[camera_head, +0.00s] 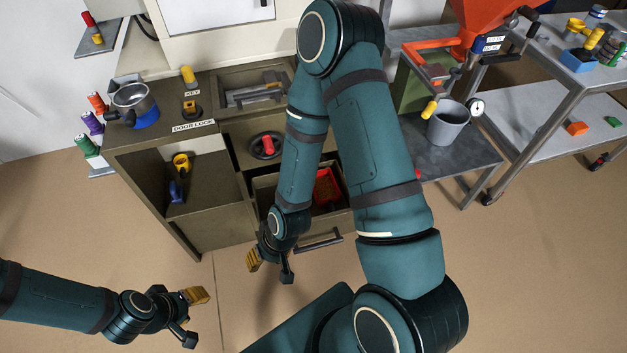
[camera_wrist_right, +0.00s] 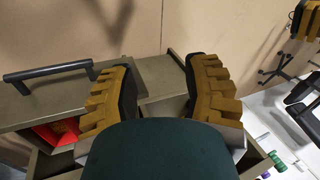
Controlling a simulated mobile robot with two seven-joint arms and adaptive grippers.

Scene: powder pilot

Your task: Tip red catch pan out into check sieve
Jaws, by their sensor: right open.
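The red catch pan (camera_head: 327,188) lies in the open lower drawer (camera_head: 266,190) of the cabinet, with brown material in it. My right arm hides part of it. Its red corner also shows at the left in the right wrist view (camera_wrist_right: 58,132). A round metal vessel, apparently the check sieve (camera_head: 132,97), stands on a blue base on the cabinet's top left. My right gripper (camera_head: 270,268) is open and empty, in front of the drawer and left of its handle. It shows in the right wrist view (camera_wrist_right: 160,85). My left gripper (camera_head: 192,317) is open and empty, low over the floor at left.
The drawer handle (camera_head: 320,243) sticks out in front. A grey bucket (camera_head: 447,122) stands on the bench at right. Coloured spools (camera_head: 93,124) stand at left. The floor before the cabinet is clear.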

